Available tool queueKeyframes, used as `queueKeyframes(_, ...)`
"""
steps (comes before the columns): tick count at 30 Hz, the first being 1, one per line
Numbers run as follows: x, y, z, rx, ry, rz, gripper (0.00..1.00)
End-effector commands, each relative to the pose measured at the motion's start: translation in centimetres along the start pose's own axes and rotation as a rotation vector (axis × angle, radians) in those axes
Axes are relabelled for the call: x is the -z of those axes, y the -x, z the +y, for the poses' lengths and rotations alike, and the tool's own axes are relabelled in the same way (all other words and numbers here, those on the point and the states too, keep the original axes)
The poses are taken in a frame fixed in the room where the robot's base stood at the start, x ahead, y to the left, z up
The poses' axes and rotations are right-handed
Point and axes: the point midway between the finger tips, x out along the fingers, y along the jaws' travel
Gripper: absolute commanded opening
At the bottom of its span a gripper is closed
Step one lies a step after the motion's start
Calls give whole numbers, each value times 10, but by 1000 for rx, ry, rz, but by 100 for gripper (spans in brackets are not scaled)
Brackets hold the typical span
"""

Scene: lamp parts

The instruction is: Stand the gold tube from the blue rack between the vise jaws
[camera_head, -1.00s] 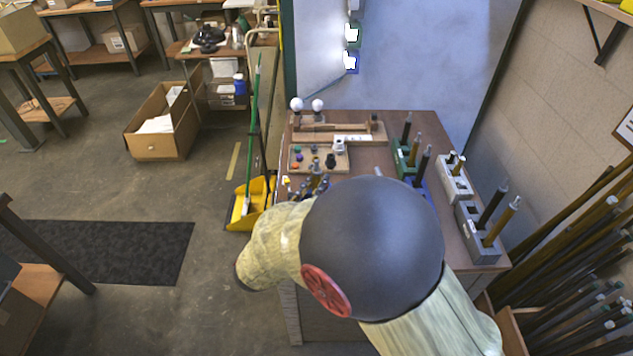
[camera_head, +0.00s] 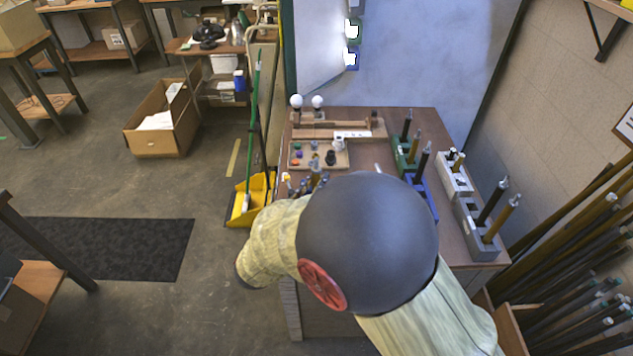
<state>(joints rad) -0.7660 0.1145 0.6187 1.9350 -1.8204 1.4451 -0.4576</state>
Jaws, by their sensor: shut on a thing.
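The blue rack (camera_head: 431,208) stands on the right half of the bench, partly hidden by my arm. A dark tube with a pale tip (camera_head: 422,160) stands upright in it. No gold tube shows in the blue rack's visible part. A small pale tip (camera_head: 378,167) shows just above the black ball of my arm; I cannot tell what it belongs to. My gripper is hidden behind my arm, so neither its jaws nor what they hold shows. I cannot make out the vise jaws.
A green rack (camera_head: 398,160) holds a dark and a gold tube. A wooden tray (camera_head: 318,160) with small coloured parts and two white bulbs (camera_head: 296,101) (camera_head: 317,101) lie at the back left.

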Motion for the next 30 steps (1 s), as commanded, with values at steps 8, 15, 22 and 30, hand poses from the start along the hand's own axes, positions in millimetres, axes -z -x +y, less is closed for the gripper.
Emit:
queueKeyframes(8, 0, 0, 0, 0, -1, 0, 0)
queueKeyframes(15, 2, 0, 0, 0, 0, 0, 0)
queueKeyframes(22, 5, 0, 0, 0, 0, 0, 0)
queueKeyframes(30, 8, 0, 0, 0, 0, -1, 0)
